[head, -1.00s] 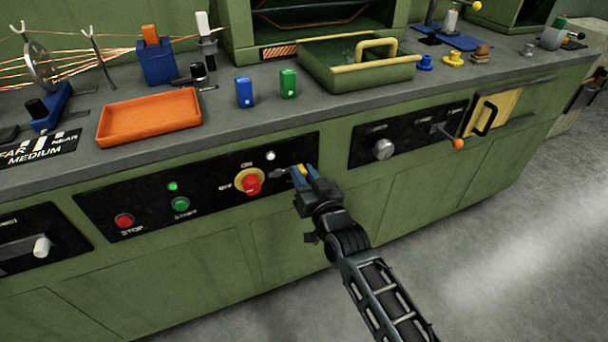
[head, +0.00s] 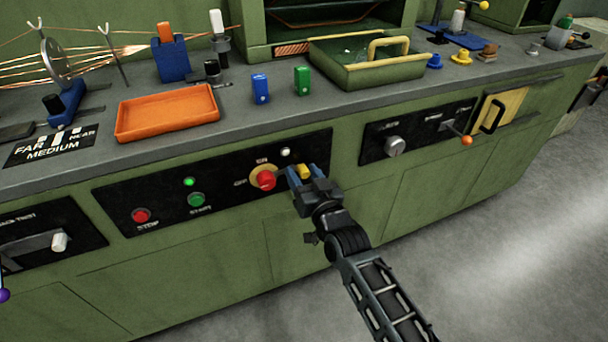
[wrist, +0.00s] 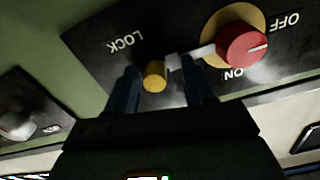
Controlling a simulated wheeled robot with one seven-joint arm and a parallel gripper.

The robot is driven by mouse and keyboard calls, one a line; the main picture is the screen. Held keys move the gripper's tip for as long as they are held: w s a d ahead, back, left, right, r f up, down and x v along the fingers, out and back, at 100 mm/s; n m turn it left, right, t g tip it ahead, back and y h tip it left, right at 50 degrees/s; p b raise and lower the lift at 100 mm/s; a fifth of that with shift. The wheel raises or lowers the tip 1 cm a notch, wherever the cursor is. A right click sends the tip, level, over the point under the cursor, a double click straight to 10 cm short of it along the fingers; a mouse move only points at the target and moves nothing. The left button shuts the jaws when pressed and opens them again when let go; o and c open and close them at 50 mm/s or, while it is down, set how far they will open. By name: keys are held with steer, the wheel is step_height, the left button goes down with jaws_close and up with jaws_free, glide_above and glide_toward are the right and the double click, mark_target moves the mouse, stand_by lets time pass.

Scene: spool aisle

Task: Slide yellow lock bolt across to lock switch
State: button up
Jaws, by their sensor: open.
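The yellow lock bolt knob (wrist: 155,76) shows in the wrist view between the two fingers of my gripper (wrist: 163,88), closer to the left finger. The fingers are open, with a gap on the right of the knob. A pale bar runs from near the knob toward the red rotary switch (wrist: 242,46) on its yellow plate. In the head view, the yellow knob (head: 304,171) is partly hidden by my gripper (head: 302,174) at the panel. The red switch (head: 266,180) is just left of the gripper. The LOCK label (wrist: 125,40) is left of the knob in the wrist view.
The black panel also carries a red stop button (head: 141,215), a green start button (head: 196,199) and lit lamps. Another panel with a grey knob (head: 394,145) and an orange-tipped lever (head: 466,140) lies to the right. The counter edge runs above.

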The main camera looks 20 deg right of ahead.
steer(key=s+b, duration=0.1)
steer(key=s, duration=0.6)
steer(key=shift+s, duration=0.4)
steer(key=s+r+g+p, duration=0.1)
steer(key=s+p, duration=0.1)
steer(key=s, duration=1)
steer(key=s+r+g+p, duration=0.1)
steer(key=s+r+p, duration=0.1)
steer(key=s, duration=1.1)
steer(key=s+r+n+g+p, duration=0.1)
steer(key=s+r+p, duration=0.3)
steer(key=s+r, duration=1)
steer(key=s+n, duration=0.1)
steer(key=s, duration=0.2)
steer(key=shift+s+r, duration=0.3)
